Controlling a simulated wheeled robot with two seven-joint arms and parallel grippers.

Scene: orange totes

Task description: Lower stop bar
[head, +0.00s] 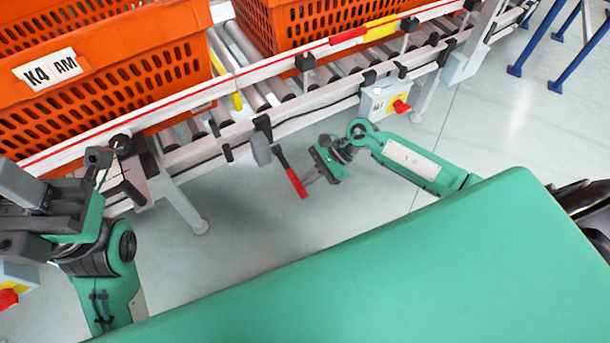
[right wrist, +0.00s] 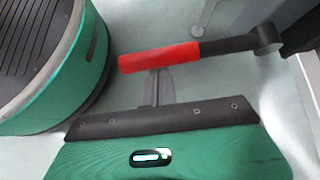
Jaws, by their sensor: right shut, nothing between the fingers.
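A lever with a red grip (head: 297,184) and a dark arm hangs from a grey block on the conveyor's near side. In the right wrist view the red grip (right wrist: 160,57) lies across the picture, its dark arm running right to a pivot. My right gripper (head: 311,178) is just right of the grip in the head view. Its thin fingers (right wrist: 158,88) are shut and empty, with their tips close by the grip; I cannot tell if they touch. A yellow piece (head: 238,101) shows at the rollers between the totes. My left gripper (head: 110,172) is by the conveyor's left end; its fingers are unclear.
A large orange tote (head: 150,75) labelled K4 AM stands on the roller conveyor, and another orange tote (head: 300,25) stands farther right. A grey box with a red knob (head: 401,106) is on the conveyor's side. Blue legs stand top right. The floor below is clear.

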